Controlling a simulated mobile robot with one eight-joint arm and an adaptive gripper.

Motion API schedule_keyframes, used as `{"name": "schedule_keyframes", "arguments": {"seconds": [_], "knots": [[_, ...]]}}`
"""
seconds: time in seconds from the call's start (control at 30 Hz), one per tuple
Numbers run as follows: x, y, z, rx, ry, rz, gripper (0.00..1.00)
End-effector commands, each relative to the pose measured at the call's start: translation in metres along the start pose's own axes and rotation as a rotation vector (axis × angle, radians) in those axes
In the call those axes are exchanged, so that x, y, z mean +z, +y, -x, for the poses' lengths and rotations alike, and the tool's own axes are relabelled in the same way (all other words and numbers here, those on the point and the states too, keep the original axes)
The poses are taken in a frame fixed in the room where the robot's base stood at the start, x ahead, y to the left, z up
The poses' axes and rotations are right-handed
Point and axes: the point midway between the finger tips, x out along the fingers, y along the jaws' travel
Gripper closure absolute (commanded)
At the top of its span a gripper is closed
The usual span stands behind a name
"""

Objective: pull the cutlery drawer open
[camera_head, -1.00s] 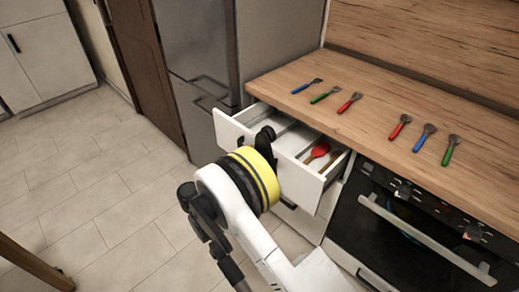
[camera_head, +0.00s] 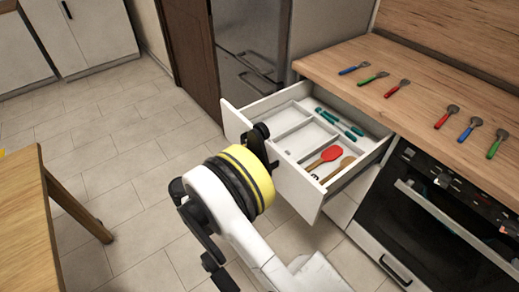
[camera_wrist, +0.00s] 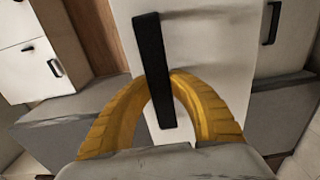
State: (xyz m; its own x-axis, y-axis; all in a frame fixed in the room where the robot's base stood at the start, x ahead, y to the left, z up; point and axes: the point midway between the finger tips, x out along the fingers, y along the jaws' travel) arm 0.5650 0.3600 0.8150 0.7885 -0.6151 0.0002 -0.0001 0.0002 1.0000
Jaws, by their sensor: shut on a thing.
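The cutlery drawer (camera_head: 298,190) stands well out from the cabinet under the worktop. A divided tray (camera_head: 283,138) inside it holds teal-handled pieces (camera_head: 338,120), a red spoon (camera_head: 325,156) and a wooden spoon (camera_head: 340,166). My gripper (camera_head: 262,145) is at the drawer front in the head view, its fingers partly hidden by my wrist. In the wrist view, the yellow fingers (camera_wrist: 163,92) are shut around the black bar handle (camera_wrist: 148,60) on the white drawer front (camera_wrist: 205,50).
Several coloured utensils (camera_head: 400,85) lie on the wooden worktop (camera_head: 425,80). The oven (camera_head: 440,220) is right of the drawer and the grey fridge (camera_head: 250,60) behind it. A wooden table (camera_head: 30,200) stands at the left. Tiled floor (camera_head: 125,170) lies clear between.

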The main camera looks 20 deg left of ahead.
Motion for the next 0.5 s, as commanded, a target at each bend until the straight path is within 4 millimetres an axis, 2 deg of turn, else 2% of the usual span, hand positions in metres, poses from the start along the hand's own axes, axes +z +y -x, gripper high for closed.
{"name": "schedule_keyframes", "arguments": {"seconds": [0.37,0.4,0.47,0.5], "knots": [[0.0001,-0.0002,0.0014,-0.001,0.000,0.000,1.00],[0.0001,-0.0002,0.0014,-0.001,0.000,0.000,0.72],[0.0000,-0.0002,0.0013,0.000,0.000,0.000,0.57],[0.0000,-0.0002,0.0013,0.000,0.000,0.000,0.57]]}}
